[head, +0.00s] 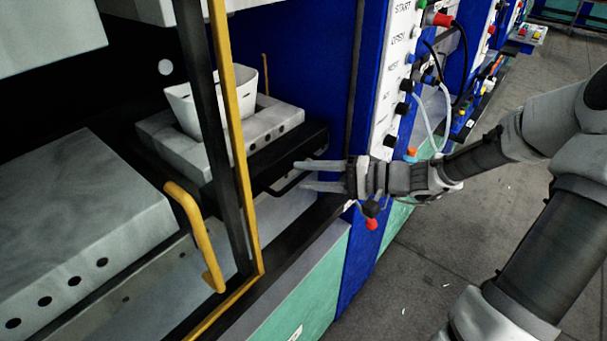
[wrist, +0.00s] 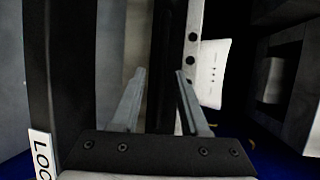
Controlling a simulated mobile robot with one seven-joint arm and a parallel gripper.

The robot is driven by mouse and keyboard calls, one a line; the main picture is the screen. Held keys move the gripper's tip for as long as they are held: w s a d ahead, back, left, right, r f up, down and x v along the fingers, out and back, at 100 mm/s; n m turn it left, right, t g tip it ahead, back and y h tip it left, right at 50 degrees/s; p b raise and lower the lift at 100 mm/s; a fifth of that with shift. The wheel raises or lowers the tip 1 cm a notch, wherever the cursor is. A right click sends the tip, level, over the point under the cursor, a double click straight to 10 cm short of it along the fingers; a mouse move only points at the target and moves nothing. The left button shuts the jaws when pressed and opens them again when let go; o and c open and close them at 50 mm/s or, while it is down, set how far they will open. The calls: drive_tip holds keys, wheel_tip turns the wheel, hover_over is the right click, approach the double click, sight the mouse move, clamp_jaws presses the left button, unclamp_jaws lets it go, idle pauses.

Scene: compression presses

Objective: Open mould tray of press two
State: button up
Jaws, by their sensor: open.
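The mould tray (head: 272,160) is a dark slab inside the blue-framed press. It carries a grey mould block (head: 265,125) with round holes in its side and a white open-topped container (head: 240,85). A thin dark handle (head: 282,188) shows at the tray's front right. My gripper (head: 302,176) points left with its fingers at this handle, open. In the wrist view my gripper's two fingers (wrist: 160,76) are apart, with a dark upright band (wrist: 160,45) between or behind them. I cannot tell whether the handle lies between the fingers or whether they touch it.
A yellow handle (head: 192,225) and another grey block (head: 75,225) are further left. A white button panel (head: 398,70) with knobs is on the blue post above my wrist. A red-tipped lever (head: 371,221) hangs just below it. Grey floor is at right.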

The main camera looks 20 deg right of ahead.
drive_tip(key=shift+w+a+f, duration=0.1)
drive_tip(key=shift+w+a, duration=0.25)
drive_tip(key=shift+a, duration=0.25)
clamp_jaws()
idle(1.1)
